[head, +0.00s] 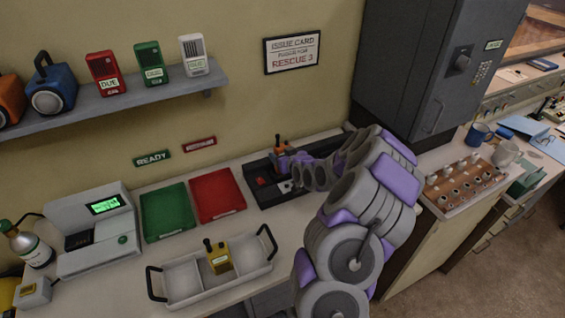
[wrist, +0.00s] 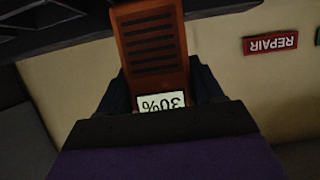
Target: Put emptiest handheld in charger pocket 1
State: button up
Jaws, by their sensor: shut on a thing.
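My gripper (head: 286,160) is shut on an orange handheld (head: 280,146), above the back of the dark charger rack (head: 262,196). In the wrist view the handheld (wrist: 152,45) fills the middle, upside down, its small screen reading 30%. My gripper's dark fingers (wrist: 152,100) flank it. A dark structure, apparently the rack (wrist: 60,22), crosses the top of the wrist view. The rack also holds small red and pale parts; my arm covers its right side. I cannot read pocket numbers or tell whether the handheld touches the rack. A yellow handheld (head: 219,258) stands in the white divided tray (head: 182,301).
A green tray (head: 167,212) and a red tray (head: 217,195) lie left of the rack. A grey machine with a lit screen (head: 104,206) stands further left. A dark cabinet (head: 420,65) rises close on the right. A wall shelf (head: 150,96) carries several devices.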

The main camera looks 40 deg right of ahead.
jog(key=shift+w+f, duration=0.1)
jog(key=shift+w, duration=0.1)
jog(key=f, duration=0.2)
jog(key=shift+a+f+b, duration=0.25)
jog(key=shift+f+b, duration=0.05)
jog(key=shift+b, duration=0.1)
jog(key=shift+d+f, duration=0.2)
jog(key=shift+f, duration=0.15)
jog(key=shift+d, duration=0.1)
jog(key=o, duration=1.2)
jog(key=shift+o, duration=0.2)
